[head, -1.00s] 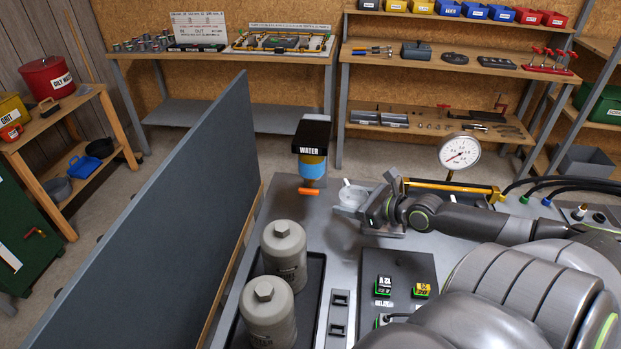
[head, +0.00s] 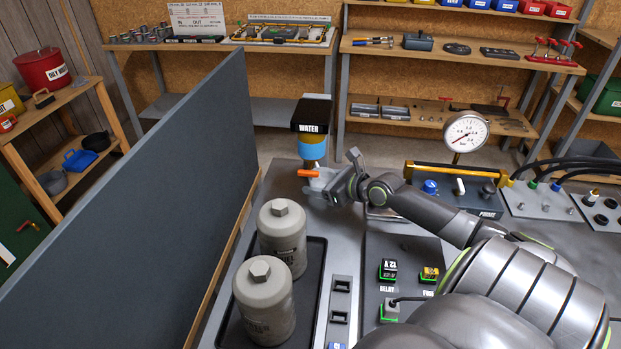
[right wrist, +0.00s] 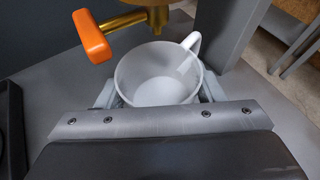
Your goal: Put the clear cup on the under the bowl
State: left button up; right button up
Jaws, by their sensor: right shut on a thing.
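The clear cup (right wrist: 158,78) is a see-through, whitish cup with a handle, upright in my right gripper (right wrist: 160,92). That gripper is shut on it, with a finger at each side. In the head view my right gripper (head: 322,184) is just below the bowl (head: 312,148), which is blue and amber under a black WATER head (head: 311,115). The orange drain lever (head: 308,173) and brass drain fitting (right wrist: 135,20) show just beyond the cup. My left gripper is not in view.
A tall grey panel (head: 150,190) stands on the left. Two grey canisters (head: 282,235) sit in a black tray (head: 312,262) in front of the bowl. A relay panel (head: 408,245) lies front right; a pressure gauge (head: 466,131) stands behind my right arm.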

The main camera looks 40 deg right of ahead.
aim_at(313, 181)
jog(key=shift+w+a, duration=0.1)
jog(key=shift+w, duration=0.35)
jog(key=x, duration=0.2)
jog(key=shift+w+b, duration=0.3)
jog(key=shift+w, duration=0.15)
jog(key=shift+f, duration=0.25)
jog(key=shift+s, duration=0.1)
jog(key=shift+r, duration=0.1)
jog(key=o, duration=1.1)
jog(key=shift+o, duration=0.2)
